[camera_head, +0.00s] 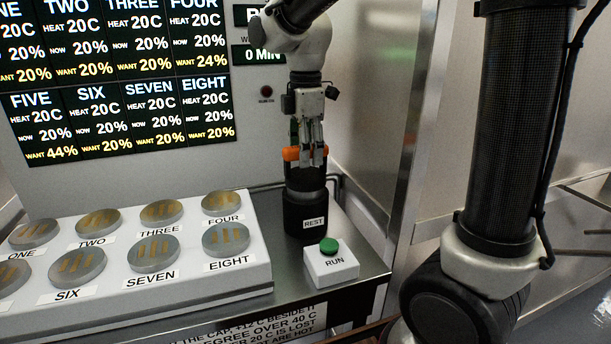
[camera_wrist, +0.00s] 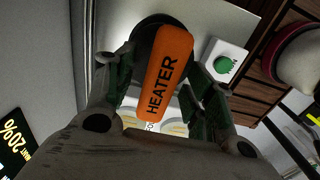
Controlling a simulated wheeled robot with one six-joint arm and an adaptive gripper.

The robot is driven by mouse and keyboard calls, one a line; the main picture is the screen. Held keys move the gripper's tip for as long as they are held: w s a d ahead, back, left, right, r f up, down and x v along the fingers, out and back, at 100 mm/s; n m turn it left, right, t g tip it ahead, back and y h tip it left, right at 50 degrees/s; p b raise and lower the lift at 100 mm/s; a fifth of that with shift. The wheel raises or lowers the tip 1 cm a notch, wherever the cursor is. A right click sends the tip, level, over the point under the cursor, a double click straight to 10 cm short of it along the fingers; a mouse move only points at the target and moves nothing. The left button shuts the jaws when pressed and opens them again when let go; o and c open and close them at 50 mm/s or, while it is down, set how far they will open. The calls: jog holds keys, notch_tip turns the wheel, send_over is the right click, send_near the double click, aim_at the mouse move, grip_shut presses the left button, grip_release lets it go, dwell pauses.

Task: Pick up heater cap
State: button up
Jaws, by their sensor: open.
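The heater cap has an orange handle (camera_wrist: 168,75) lettered HEATER and a dark round body. In the head view the orange part (camera_head: 291,153) shows behind my fingers, above the black stand (camera_head: 302,222) labelled REST, where the cap sits upright. My gripper (camera_head: 313,158) points down over it from above. In the wrist view my gripper (camera_wrist: 163,85) is open, with one green-padded finger on each side of the handle and a gap visible on the right. The handle's far side is partly hidden by my fingers in the head view.
A white box with a green RUN button (camera_head: 329,245) stands just right of the stand. A white block (camera_head: 120,268) with several numbered round pads lies to the left. A display panel (camera_head: 115,75) and wall stand behind; a metal post (camera_head: 405,150) rises at right.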

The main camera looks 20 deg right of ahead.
grip_shut()
jog(key=shift+r, duration=0.1)
dwell(0.3)
